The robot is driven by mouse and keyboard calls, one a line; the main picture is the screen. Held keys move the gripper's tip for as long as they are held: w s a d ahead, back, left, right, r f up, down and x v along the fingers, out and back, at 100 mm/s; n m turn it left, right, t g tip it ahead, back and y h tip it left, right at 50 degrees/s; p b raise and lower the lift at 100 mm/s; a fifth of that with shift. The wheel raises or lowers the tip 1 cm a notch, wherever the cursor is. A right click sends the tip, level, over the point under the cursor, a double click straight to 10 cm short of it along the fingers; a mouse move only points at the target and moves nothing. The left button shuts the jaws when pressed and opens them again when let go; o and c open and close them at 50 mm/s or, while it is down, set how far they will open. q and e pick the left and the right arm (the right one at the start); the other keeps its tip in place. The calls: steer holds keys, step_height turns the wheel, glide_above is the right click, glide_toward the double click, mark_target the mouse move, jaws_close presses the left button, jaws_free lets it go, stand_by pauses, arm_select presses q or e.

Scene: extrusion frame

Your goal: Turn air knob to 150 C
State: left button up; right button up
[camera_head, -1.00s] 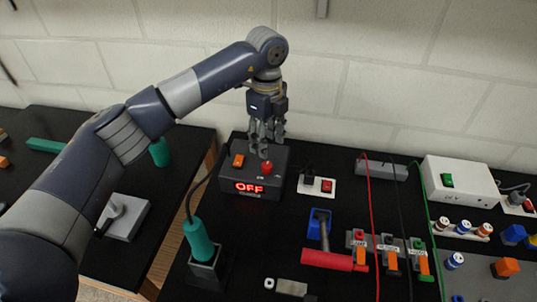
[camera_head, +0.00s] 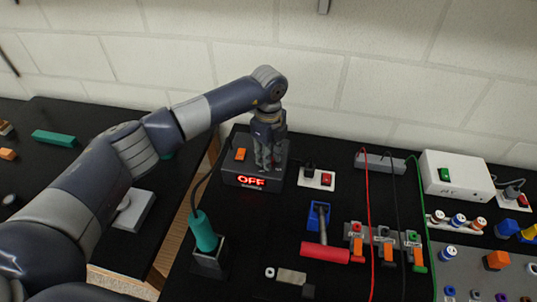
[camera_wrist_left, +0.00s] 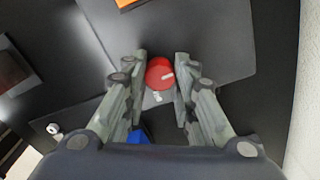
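The air knob, a round red knob with a white pointer line, shows in the left wrist view (camera_wrist_left: 160,74). It sits on top of a dark control box (camera_head: 232,176) whose red display reads OFF. My left gripper (camera_head: 266,168) points down over the box from above. In the left wrist view the two fingers (camera_wrist_left: 161,82) stand one on each side of the knob, open, with small gaps visible between fingers and knob. In the head view the fingers hide the knob. My right gripper is in neither view.
An orange switch (camera_head: 239,154) is on the same box, left of the gripper. A teal-handled iron (camera_head: 203,232) stands in a holder in front, its cable rising past the box. A socket with a red switch (camera_head: 327,178) lies to the right.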

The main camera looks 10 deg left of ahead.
arm_select(q)
steer(key=shift+c, duration=1.3)
steer(key=shift+f+m+b, duration=0.1)
steer(key=shift+m+b, duration=0.9)
steer(key=shift+b, duration=0.1)
steer(key=m+b, duration=0.7)
steer(key=m, duration=0.1)
steer(key=m+b, duration=0.3)
steer(key=m, duration=0.2)
steer(key=shift+b, duration=0.35)
steer(key=shift+r+m+b, duration=0.2)
steer(key=shift+m+b, duration=0.75)
steer(key=shift+m, duration=1.45)
